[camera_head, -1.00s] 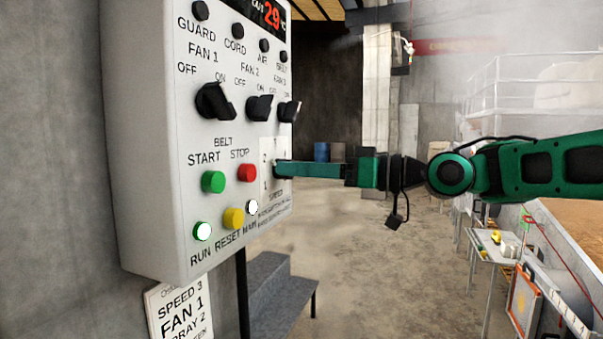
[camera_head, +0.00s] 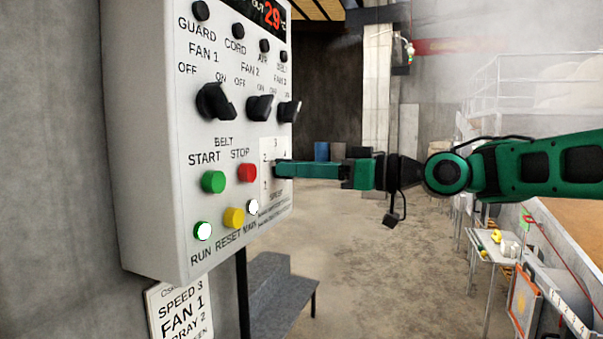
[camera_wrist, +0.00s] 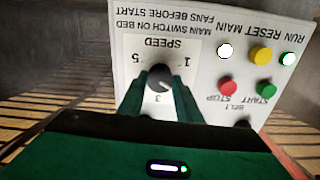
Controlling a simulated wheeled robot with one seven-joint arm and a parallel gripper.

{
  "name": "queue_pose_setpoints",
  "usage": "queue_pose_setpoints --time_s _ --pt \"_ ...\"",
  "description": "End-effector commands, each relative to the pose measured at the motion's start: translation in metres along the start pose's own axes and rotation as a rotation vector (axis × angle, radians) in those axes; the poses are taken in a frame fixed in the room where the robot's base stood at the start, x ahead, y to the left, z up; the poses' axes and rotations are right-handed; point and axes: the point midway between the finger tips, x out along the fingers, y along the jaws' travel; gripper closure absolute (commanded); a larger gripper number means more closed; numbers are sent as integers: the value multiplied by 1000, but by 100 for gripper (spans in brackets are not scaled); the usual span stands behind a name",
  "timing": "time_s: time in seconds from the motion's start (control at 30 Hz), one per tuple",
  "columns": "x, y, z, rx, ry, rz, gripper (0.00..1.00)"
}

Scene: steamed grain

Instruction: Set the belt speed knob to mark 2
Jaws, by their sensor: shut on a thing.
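The belt speed knob (camera_wrist: 160,77) is dark and round, on a white SPEED plate (camera_wrist: 178,53) that shows upside down in the wrist view. The digits 1, 5 and 3 are readable there. In the head view the plate (camera_head: 266,180) is at the lower right of the control box, with a 2 at its upper left. My gripper (camera_head: 278,169) reaches in from the right and hides the knob there. Its green fingers stand on either side of the knob in the wrist view, shut on it. I cannot tell which mark the knob's pointer faces.
Three black fan switches (camera_head: 260,107) jut out above the plate. Close by are the green start button (camera_head: 213,181), red stop button (camera_head: 247,172) and yellow reset button (camera_head: 233,218). A grey step (camera_head: 268,290) stands below.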

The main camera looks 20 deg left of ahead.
Motion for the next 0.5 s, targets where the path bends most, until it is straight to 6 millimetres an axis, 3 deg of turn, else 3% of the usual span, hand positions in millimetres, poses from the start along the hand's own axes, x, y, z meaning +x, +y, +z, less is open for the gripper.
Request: queue_pose_setpoints --time_s 0.13,0.17,0.2,0.5 --pt "-1 3 0 0 2 7 91" --pt "-1 3 0 0 2 7 62" --pt "-1 3 0 0 1 7 52" --pt "-1 2 0 0 1 4 51"
